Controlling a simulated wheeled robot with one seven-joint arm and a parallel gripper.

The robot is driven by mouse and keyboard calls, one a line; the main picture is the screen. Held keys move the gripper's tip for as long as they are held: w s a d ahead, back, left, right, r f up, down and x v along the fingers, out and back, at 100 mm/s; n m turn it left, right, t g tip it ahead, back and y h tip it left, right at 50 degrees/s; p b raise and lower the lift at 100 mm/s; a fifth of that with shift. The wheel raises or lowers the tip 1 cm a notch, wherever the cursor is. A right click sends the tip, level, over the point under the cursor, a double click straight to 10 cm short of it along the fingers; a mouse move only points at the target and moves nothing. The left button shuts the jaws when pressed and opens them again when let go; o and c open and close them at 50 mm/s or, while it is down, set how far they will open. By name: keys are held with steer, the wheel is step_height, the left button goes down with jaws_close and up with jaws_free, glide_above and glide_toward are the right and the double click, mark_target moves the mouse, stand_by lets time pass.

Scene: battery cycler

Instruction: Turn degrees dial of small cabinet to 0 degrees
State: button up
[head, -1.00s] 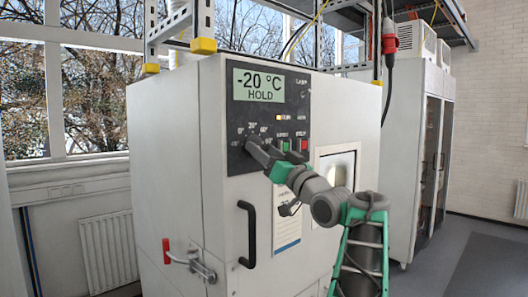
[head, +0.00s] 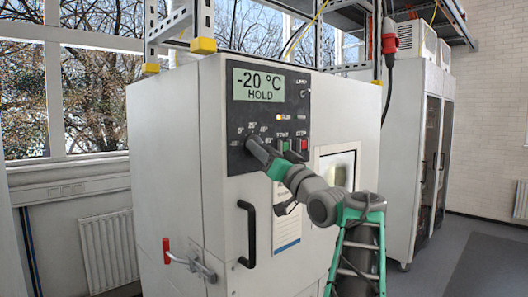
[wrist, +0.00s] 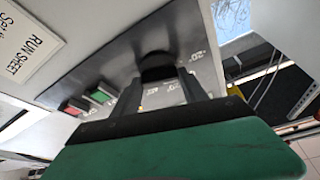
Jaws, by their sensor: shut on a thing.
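The small cabinet (head: 165,130) is light grey with a dark control panel (head: 292,92) at its upper front. Its display (head: 258,85) reads -20 °C HOLD. The degrees dial is a dark round knob (wrist: 157,66) on the panel, with degree marks around it, in the wrist view. My gripper (head: 254,142) reaches the panel from the lower right and is shut on the dial; its fingers (wrist: 166,90) lie on either side of the knob in the wrist view. The gripper hides most of the dial in the head view, and I cannot read its exact pointer setting.
Green (head: 284,146) and red (head: 303,144) buttons sit right of the dial. A black door handle (head: 247,234) and a red-handled latch (head: 180,255) are lower on the cabinet. A run sheet (wrist: 25,45) hangs below the panel. A taller cabinet (head: 405,140) stands at right.

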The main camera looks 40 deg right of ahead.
steer(key=shift+a+r+m+g+h+p, duration=0.1)
steer(key=shift+m+g+h+p, duration=0.4)
steer(key=shift+m, duration=0.95)
steer(key=shift+a+r+m+g+h+p, duration=0.2)
steer(key=shift+m+h, duration=0.55)
steer(key=shift+m, duration=0.65)
steer(key=shift+d+f+m+g+h+p, duration=0.1)
steer(key=shift+m+g+h+p, duration=0.4)
steer(key=shift+m, duration=0.95)
steer(key=o, duration=1.4)
steer(key=shift+f, duration=0.1)
steer(key=b+v, duration=0.3)
steer(key=v, duration=0.4)
steer(key=shift+s+a+f+b, duration=0.15)
steer(key=shift+s+b, duration=0.15)
